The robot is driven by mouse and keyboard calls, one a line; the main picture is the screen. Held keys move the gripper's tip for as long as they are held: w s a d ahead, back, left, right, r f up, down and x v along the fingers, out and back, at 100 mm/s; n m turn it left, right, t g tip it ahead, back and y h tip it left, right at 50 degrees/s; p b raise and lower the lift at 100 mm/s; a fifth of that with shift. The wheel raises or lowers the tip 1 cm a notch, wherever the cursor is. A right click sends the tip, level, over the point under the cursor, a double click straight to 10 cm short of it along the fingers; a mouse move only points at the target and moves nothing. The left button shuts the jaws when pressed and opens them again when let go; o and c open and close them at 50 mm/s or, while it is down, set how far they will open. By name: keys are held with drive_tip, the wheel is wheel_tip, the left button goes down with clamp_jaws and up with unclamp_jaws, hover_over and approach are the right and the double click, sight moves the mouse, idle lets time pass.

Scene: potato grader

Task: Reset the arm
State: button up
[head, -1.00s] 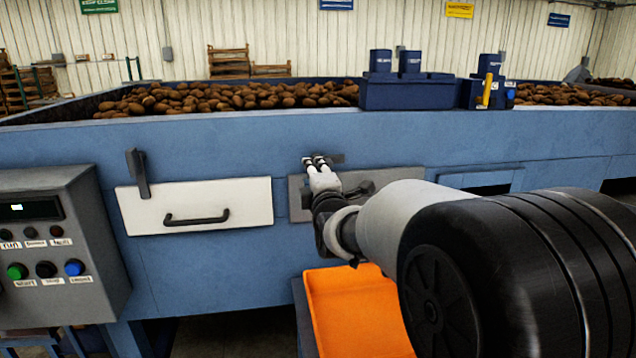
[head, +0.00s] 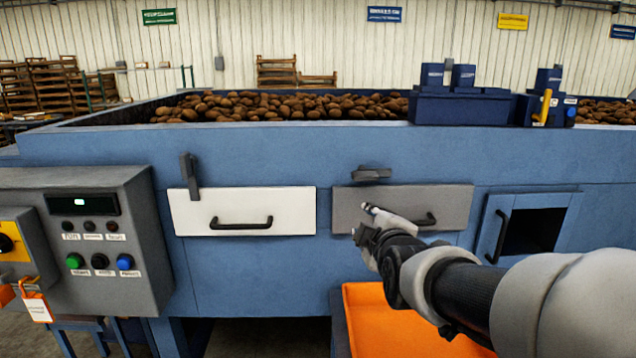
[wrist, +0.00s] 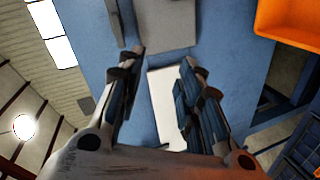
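My gripper (head: 368,222) hangs in front of the grey panel (head: 455,203), at its left part, in the head view. In the wrist view my gripper (wrist: 163,58) has its two fingers spread with nothing between them. The grey panel has a black handle (head: 427,220) partly behind my gripper. Above it is a dark latch (head: 371,174) lying level, apart from the fingers. My arm reaches in from the lower right.
A white panel (head: 188,222) with an upright latch (head: 189,176) is on the left. A control box (head: 150,215) stands further left. An orange tray (head: 375,320) lies below my arm. Potatoes (head: 280,106) fill the trough behind.

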drive_tip(key=s+f+m+g, duration=0.3)
drive_tip(key=s+f+m, duration=0.1)
drive_tip(key=s, duration=0.7)
drive_tip(key=s+d+f+m+g, duration=0.1)
drive_tip(key=s+f+m+g, duration=0.2)
drive_tip(key=s, duration=0.8)
drive_tip(key=s+f+m+g, duration=0.4)
drive_tip(key=s+f+m, duration=0.2)
drive_tip(key=s, duration=0.6)
drive_tip(key=shift+d+m, duration=0.3)
drive_tip(key=shift+m, duration=0.2)
drive_tip(key=shift+f, duration=0.1)
